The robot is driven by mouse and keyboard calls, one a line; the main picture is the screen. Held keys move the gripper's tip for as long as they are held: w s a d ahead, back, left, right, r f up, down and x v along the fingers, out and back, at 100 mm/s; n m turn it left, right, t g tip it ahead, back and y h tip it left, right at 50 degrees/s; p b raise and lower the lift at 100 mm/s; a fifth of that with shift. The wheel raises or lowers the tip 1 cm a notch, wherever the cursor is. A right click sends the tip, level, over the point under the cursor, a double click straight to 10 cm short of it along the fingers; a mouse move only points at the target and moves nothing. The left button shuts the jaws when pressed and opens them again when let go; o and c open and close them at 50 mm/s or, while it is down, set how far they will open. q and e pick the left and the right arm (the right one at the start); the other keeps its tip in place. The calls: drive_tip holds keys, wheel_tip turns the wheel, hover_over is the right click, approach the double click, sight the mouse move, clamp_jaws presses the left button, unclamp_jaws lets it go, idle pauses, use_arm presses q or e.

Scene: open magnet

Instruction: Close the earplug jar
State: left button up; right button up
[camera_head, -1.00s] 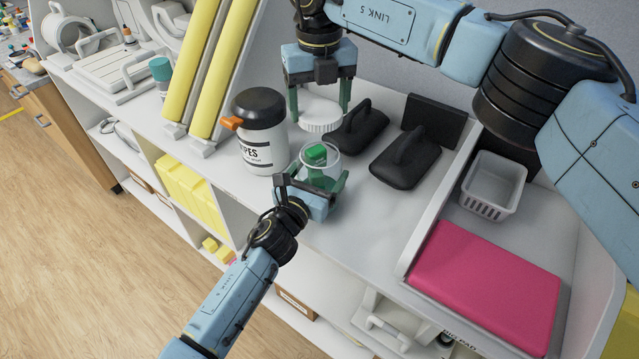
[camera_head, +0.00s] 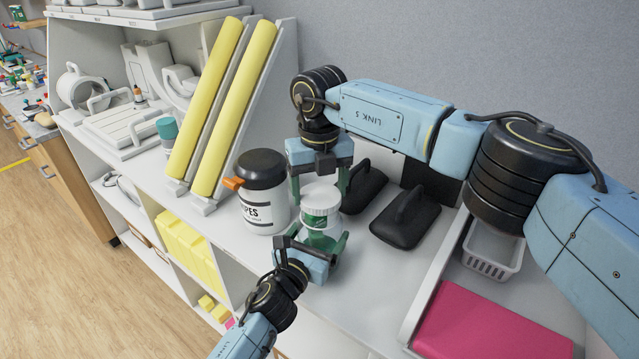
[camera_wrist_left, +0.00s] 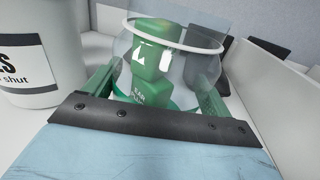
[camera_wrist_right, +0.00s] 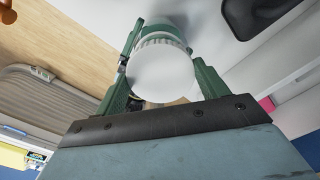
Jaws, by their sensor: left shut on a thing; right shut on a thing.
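The earplug jar (camera_head: 318,226) is clear, with green pieces inside, and stands upright on the white counter. My left gripper (camera_head: 322,242) is shut around its lower body. In the left wrist view the jar (camera_wrist_left: 170,60) shows a pale ring at its top and green blocks inside. The white ribbed lid (camera_head: 320,198) is shut in my right gripper (camera_head: 319,190), which points down. The lid lines up over the jar's mouth in the head view; whether they touch cannot be told. In the right wrist view the round lid (camera_wrist_right: 163,75) sits between the fingers.
A white wipes tub (camera_head: 262,205) with a black cap stands close left of the jar. Black handled blocks (camera_head: 405,225) lie to the right. A white basket (camera_head: 492,250) and pink pad (camera_head: 480,325) are further right. Yellow rolls (camera_head: 235,110) lean behind left.

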sight(321, 195)
idle(0.3)
drive_tip(key=shift+f, duration=0.9)
drive_tip(key=shift+f, duration=0.55)
use_arm(q)
drive_tip(key=shift+f, duration=0.1)
drive_tip(key=c, duration=0.5)
use_arm(e)
drive_tip(key=m, duration=0.6)
drive_tip(key=shift+d, duration=0.1)
drive_tip(key=m, duration=0.5)
drive_tip(key=shift+m, duration=0.3)
drive_tip(key=m, duration=0.7)
drive_tip(key=shift+s+d, duration=0.1)
drive_tip(key=shift+s, duration=0.05)
drive_tip(key=m, duration=0.7)
